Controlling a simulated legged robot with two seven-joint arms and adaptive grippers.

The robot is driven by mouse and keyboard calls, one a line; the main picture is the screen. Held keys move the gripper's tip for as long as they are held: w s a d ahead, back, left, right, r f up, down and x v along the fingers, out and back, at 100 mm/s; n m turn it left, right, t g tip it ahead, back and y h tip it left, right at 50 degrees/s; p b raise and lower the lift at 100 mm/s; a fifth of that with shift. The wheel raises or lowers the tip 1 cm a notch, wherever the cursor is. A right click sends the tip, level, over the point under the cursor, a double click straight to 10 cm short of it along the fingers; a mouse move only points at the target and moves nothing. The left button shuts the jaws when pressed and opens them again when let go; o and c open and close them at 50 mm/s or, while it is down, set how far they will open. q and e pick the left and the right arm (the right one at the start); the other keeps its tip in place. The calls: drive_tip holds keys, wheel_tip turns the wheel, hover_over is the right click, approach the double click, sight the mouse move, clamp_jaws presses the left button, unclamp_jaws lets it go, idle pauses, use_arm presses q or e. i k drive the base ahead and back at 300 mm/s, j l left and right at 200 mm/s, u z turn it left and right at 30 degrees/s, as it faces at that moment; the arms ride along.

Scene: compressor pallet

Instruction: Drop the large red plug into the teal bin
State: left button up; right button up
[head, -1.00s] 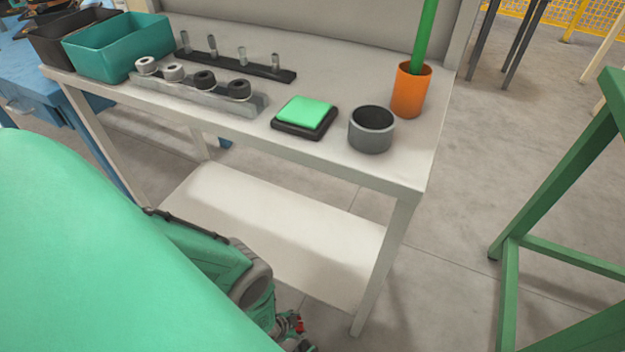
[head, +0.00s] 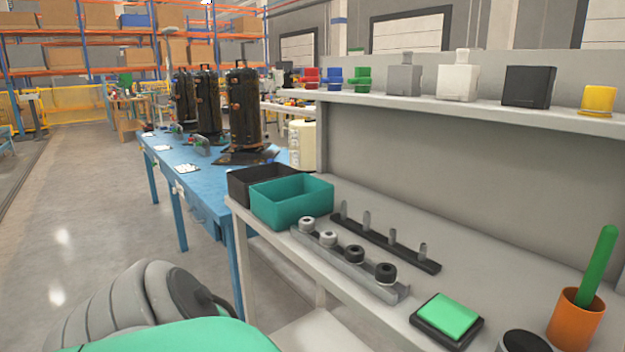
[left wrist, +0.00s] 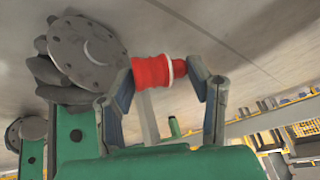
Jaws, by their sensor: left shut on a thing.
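The red plug (left wrist: 151,71) shows in the left wrist view between the fingers of my left gripper (left wrist: 163,74). My left gripper is shut on it. Red faces and a pale band at its right end show. The teal bin (head: 304,209) stands at the left end of the grey workbench in the head view. It is open at the top, and its floor is not fully visible. My left gripper is outside the head view, so its distance to the bin cannot be told. My right gripper is not in view.
A dark bin (head: 240,186) stands beside the teal bin. A rail with round knobs (head: 354,254), a dark pegged strip (head: 392,244), a green pad (head: 449,314) and an orange cup (head: 575,322) are on the bench. Another red piece (head: 311,77) sits on the shelf above.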

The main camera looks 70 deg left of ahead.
sight(314, 214)
drive_tip(key=k+j, duration=0.15)
drive_tip(key=j, duration=0.2)
drive_tip(key=k+j, duration=0.15)
drive_tip(key=j, duration=0.2)
drive_tip(key=k+j, duration=0.2)
drive_tip(key=j, duration=0.15)
drive_tip(key=k+j, duration=0.15)
drive_tip(key=j, duration=0.2)
drive_tip(key=k+j, duration=0.15)
drive_tip(key=j, duration=0.15)
